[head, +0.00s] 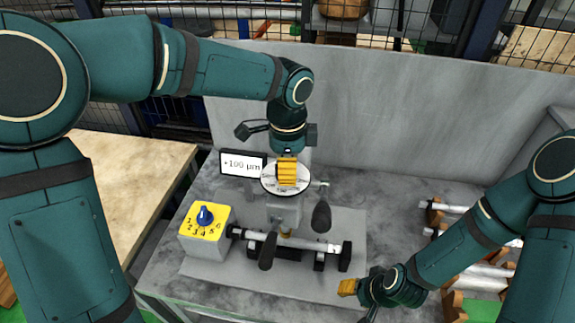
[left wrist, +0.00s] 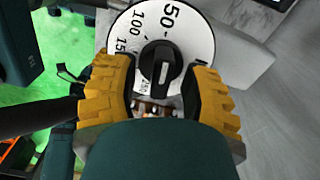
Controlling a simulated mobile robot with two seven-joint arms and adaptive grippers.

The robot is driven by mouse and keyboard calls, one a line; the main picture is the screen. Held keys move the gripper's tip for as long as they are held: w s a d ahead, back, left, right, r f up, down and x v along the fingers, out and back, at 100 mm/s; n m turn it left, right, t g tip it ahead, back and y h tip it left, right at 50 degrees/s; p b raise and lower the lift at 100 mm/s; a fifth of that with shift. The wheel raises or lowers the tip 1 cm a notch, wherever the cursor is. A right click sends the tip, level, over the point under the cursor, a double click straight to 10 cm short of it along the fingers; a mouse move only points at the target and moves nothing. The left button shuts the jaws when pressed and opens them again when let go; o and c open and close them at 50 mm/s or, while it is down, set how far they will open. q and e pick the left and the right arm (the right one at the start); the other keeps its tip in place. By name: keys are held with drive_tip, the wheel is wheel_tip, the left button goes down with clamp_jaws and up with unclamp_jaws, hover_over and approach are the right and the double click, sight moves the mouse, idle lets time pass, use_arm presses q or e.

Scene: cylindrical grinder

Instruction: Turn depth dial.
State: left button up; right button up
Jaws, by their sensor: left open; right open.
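The depth dial is a white disc with black numbers and a black knob at its centre; it shows in the head view (head: 268,184) and in the left wrist view (left wrist: 190,32). My left gripper (head: 287,172) is above the dial in the head view and hides part of it. In the left wrist view its yellow fingers (left wrist: 160,95) are open, one on each side of the black knob (left wrist: 161,68); I cannot tell whether they touch it. A small display (head: 243,165) beside the dial reads +100 µm. My right gripper (head: 347,287) is open and empty near the front right of the bench.
A yellow box with a blue numbered knob (head: 205,215) stands left of a horizontal metal workpiece (head: 300,243). Dark handles (head: 321,216) stick up around it. A rack with metal bars (head: 490,270) is at the right. A grey panel (head: 420,120) closes the back.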

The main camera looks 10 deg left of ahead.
use_arm(q)
drive_tip(key=shift+o, duration=0.3)
clamp_jaws()
drive_tip(key=shift+n, duration=0.3)
drive_tip(key=n, duration=0.3)
drive_tip(key=shift+w+n+b, duration=0.1)
drive_tip(key=shift+n+b, duration=0.3)
drive_tip(key=shift+n, duration=1.7)
drive_tip(key=shift+a, duration=0.1)
drive_tip(key=shift+c, duration=0.3)
unclamp_jaws()
